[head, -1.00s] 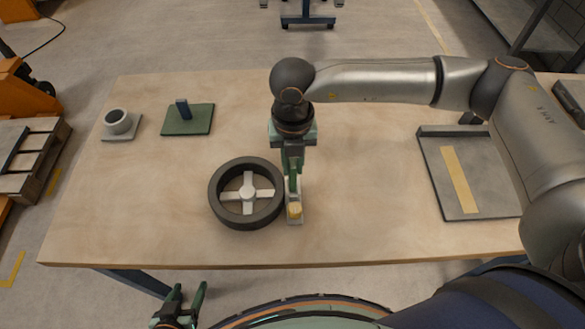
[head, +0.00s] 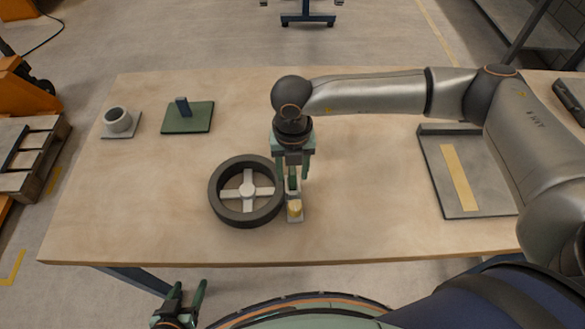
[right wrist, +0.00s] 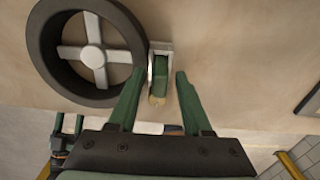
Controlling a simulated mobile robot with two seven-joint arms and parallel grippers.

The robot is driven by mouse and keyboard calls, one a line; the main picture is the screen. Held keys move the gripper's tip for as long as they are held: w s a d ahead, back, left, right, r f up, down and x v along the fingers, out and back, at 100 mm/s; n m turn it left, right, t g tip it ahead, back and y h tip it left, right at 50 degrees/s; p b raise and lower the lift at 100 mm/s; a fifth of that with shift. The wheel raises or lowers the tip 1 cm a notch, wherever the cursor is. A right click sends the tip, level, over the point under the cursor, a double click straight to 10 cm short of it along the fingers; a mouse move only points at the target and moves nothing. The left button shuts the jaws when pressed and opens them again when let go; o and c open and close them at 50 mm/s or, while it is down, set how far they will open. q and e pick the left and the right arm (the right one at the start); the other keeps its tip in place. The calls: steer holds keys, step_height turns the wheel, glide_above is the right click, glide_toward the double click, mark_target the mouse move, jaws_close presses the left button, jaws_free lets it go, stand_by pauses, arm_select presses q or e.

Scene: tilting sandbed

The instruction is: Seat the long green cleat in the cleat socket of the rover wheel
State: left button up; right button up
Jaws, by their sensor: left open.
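The rover wheel (head: 222,209), a dark ring with pale spokes, lies flat on the table; it also shows in the right wrist view (right wrist: 47,63). A narrow grey holder (head: 296,219) stands at its right side. The green cleat (right wrist: 161,70) stands in or on this holder, with a tan block (head: 294,208) at the near end. I cannot tell how deep the cleat sits. My right gripper (right wrist: 163,73) is open, its fingers on either side of the cleat with gaps showing. My left gripper (head: 187,290) is open and empty, off the table's front edge.
A grey tray (head: 483,190) with a tan strip lies at the right. A green plate (head: 199,121) with a blue post and a grey cup on a plate (head: 118,122) stand at the back left. The table's left front is clear.

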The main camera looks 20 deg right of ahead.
steer(key=shift+r, duration=0.1)
step_height(320, 180, up, 12)
steer(key=shift+b, duration=0.3)
stand_by(0.3)
stand_by(0.4)
